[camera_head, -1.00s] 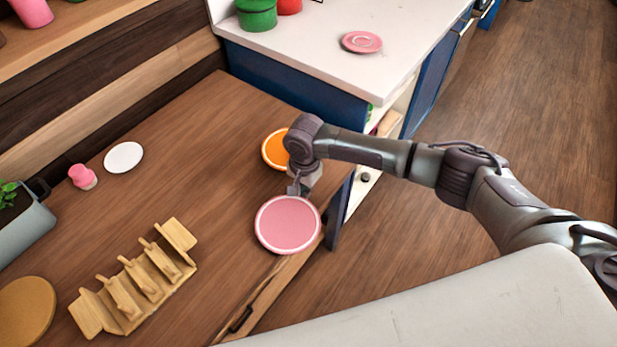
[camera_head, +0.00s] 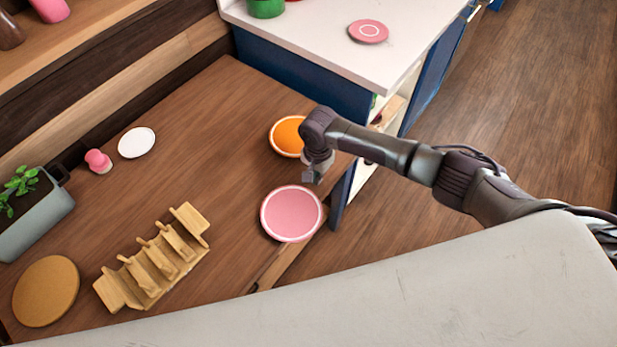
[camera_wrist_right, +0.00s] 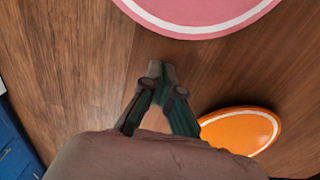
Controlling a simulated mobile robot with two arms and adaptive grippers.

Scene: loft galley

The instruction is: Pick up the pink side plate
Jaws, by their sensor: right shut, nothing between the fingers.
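The pink side plate (camera_head: 291,214), with a white rim line, lies flat on the wooden table near its right edge. In the right wrist view its edge (camera_wrist_right: 200,18) shows at the top, cut off by the frame. My right gripper (camera_head: 312,179) is just beyond the plate's far edge in the head view, between it and the orange plate (camera_head: 286,136). In the right wrist view the gripper's fingertips (camera_wrist_right: 160,68) are together and empty, apart from the pink plate in the picture. My left gripper is not in view.
A smaller pink dish (camera_head: 368,31) lies on the white counter. A wooden rack (camera_head: 155,262), a round cork mat (camera_head: 46,291), a white plate (camera_head: 137,142), a pink object (camera_head: 97,160) and a planter (camera_head: 32,217) stand left. The table's middle is clear.

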